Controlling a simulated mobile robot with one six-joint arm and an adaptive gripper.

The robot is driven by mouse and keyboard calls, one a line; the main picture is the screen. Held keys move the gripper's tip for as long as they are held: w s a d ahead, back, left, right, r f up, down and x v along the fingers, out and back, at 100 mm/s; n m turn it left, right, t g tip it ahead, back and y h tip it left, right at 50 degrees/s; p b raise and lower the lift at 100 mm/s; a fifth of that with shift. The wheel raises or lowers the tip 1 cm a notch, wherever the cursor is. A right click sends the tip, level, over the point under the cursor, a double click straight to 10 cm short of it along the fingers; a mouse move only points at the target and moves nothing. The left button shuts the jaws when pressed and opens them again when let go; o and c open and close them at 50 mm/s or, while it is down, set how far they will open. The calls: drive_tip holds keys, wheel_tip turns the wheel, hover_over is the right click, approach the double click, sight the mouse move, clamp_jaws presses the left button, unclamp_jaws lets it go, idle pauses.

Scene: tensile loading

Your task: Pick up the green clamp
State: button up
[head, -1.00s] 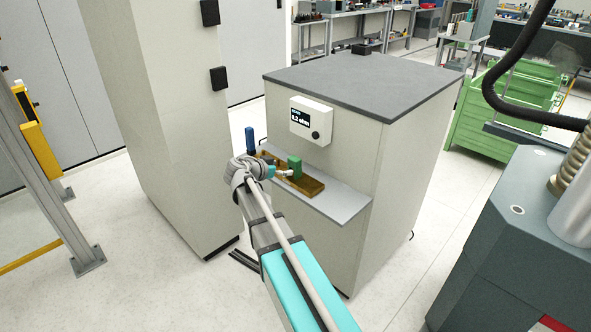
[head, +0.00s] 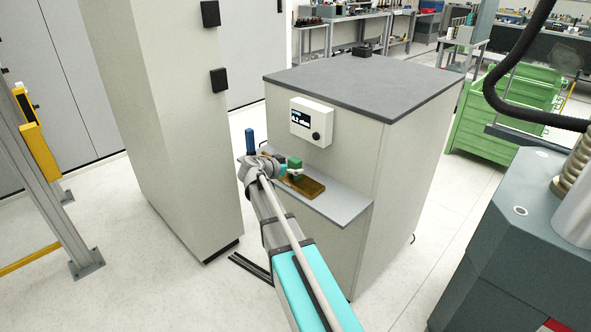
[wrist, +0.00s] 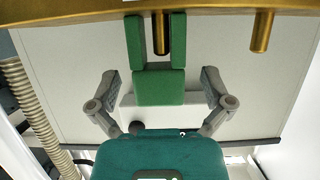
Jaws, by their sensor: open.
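The green clamp (head: 294,162) stands at the brass-coloured holder (head: 312,188) on the grey shelf. In the wrist view the clamp (wrist: 158,88) has two prongs, with a dark and brass pin between them. My gripper (head: 290,171) is at the clamp and hides part of its lower side. In the wrist view my gripper (wrist: 160,80) is open, with one finger on each side of the clamp's block. A gap shows between each finger and the clamp.
The shelf (head: 345,206) juts from a pale cabinet (head: 410,160) with a small display box (head: 312,121) above it. A blue upright object (head: 249,141) stands left of my gripper. A tall cabinet (head: 170,120) is close on the left. A second brass pin (wrist: 262,32) shows right of the clamp.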

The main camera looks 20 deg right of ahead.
sight(295, 159)
drive_tip(key=shift+x, duration=0.75)
drive_tip(key=c, duration=1.3)
drive_tip(key=shift+r, duration=0.25)
wheel_tip(295, 159, up, 10)
drive_tip(key=p, duration=1)
drive_tip(key=shift+f, duration=0.2)
